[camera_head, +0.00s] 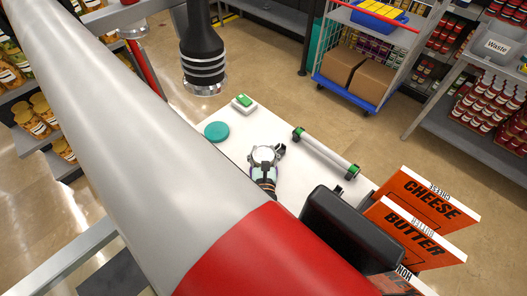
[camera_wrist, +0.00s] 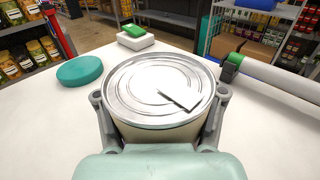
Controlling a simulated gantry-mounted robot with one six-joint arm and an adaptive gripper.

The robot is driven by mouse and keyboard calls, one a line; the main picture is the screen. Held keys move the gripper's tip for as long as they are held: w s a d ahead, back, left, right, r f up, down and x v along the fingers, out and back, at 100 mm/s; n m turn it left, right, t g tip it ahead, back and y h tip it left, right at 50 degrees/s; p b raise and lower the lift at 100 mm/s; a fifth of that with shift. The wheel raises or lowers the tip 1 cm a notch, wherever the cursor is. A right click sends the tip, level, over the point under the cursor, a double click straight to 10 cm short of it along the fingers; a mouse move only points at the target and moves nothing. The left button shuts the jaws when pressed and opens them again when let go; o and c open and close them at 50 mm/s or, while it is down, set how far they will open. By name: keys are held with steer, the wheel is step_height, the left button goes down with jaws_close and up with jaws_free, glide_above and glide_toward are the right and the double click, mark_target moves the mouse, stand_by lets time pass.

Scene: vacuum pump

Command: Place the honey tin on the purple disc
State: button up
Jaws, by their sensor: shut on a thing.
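A round metal tin (camera_wrist: 150,80) with a ring-pull lid and a cream side fills the middle of the wrist view. My gripper (camera_wrist: 160,96) is shut on it, with one finger on each side, and it stays upright. No label is legible, so I cannot read "honey". In the head view the silver lid of the tin (camera_head: 264,153) shows over the white table. A flat teal disc (camera_head: 217,131) lies on the table to the left of the tin; it also shows in the wrist view (camera_wrist: 80,70). It looks teal, and no purple disc is visible.
A white block with a green top (camera_head: 244,103) sits beyond the disc. A white bar with green and black ends (camera_head: 325,155) lies right of the tin. Cheese (camera_head: 425,196) and butter (camera_head: 412,238) signs stand at the right. The white tabletop around the disc is clear.

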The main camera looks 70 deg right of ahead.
steer(key=o, duration=1.6)
steer(key=shift+f, duration=0.1)
steer(key=shift+o, duration=0.2)
steer(key=shift+s+a, duration=0.1)
steer(key=shift+a, duration=0.15)
steer(key=p+v, duration=0.1)
steer(key=v, duration=0.4)
